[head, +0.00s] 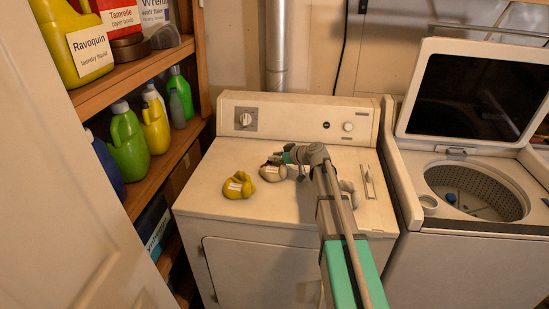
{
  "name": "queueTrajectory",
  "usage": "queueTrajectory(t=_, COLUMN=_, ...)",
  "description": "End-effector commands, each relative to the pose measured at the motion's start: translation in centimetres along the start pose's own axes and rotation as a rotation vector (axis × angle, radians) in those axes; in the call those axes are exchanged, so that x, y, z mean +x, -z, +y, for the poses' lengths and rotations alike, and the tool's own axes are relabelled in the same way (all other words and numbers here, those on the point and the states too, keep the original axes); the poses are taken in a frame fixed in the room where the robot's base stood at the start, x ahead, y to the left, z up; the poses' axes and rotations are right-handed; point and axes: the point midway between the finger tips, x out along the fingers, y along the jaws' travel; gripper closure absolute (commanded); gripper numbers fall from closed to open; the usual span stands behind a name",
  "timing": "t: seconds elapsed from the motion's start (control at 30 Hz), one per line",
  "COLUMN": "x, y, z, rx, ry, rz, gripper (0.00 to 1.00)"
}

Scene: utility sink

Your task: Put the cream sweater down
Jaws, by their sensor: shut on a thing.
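The cream sweater (271,174) is a small, pale folded bundle over the left-middle of the white dryer top (223,165). My gripper (275,161) is at its upper side and shut on it. The fingertips are small and partly hidden by the bundle and the wrist. The sweater is at or just above the dryer top; I cannot tell whether it touches.
A yellow bundle with a white label (238,187) lies close by on the left. A pale grey bundle (348,188) is partly behind my arm. A thin metal item (368,182) lies at the right. The open washer (476,188) stands right, bottle shelves (150,75) left. The dryer's front-left top is clear.

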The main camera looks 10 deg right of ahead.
Motion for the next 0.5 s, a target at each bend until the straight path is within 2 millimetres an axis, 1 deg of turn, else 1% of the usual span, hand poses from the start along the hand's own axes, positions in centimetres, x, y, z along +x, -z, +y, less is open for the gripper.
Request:
queueTrajectory(t=0.17, x=0.16, y=-0.35, z=-0.01, rx=0.0, ry=0.0, rz=0.0, gripper=1.0)
queueTrajectory(t=0.2, x=0.13, y=-0.27, z=-0.02, rx=0.0, ry=0.0, rz=0.0, gripper=0.61)
queueTrajectory(t=0.27, x=0.12, y=-0.24, z=-0.02, rx=0.0, ry=0.0, rz=0.0, gripper=0.5)
queueTrajectory(t=0.3, x=0.12, y=-0.24, z=-0.02, rx=0.0, ry=0.0, rz=0.0, gripper=0.42)
queueTrajectory(t=0.37, x=0.12, y=-0.24, z=-0.02, rx=0.0, ry=0.0, rz=0.0, gripper=0.32)
queueTrajectory(t=0.5, x=0.12, y=-0.23, z=-0.02, rx=0.0, ry=0.0, rz=0.0, gripper=0.32)
